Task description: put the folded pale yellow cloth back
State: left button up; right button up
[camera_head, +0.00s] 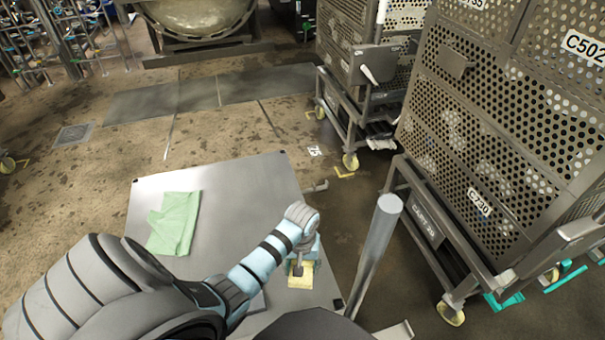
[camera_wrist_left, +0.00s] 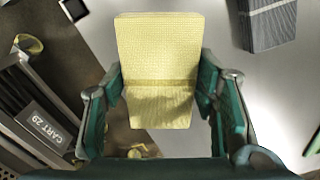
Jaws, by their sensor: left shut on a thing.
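The folded pale yellow cloth (camera_head: 301,281) is at the right edge of the metal table (camera_head: 235,190) in the head view. In the left wrist view the cloth (camera_wrist_left: 158,60) stands out flat between the fingers, with a fold line across it. My left gripper (camera_head: 299,266) is shut on the cloth, and its teal fingers (camera_wrist_left: 160,95) press on both sides. Whether the cloth touches the table top cannot be told. My right gripper is in neither view.
A green cloth (camera_head: 174,222) lies on the table's left part. A cart with perforated crates (camera_head: 490,130) stands to the right. A grey post (camera_head: 376,245) rises beside the table. The table's middle is clear.

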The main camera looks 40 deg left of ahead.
pick_arm(q)
notch_tip(320, 180, down, 8)
jog(key=b, duration=0.3)
jog(key=shift+f, duration=0.2)
jog(key=o, duration=1.2)
jog(key=shift+o, duration=0.2)
notch_tip(320, 180, up, 12)
jog(key=p, duration=0.6)
jog(key=shift+r, duration=0.25)
jog(key=shift+f, duration=0.1)
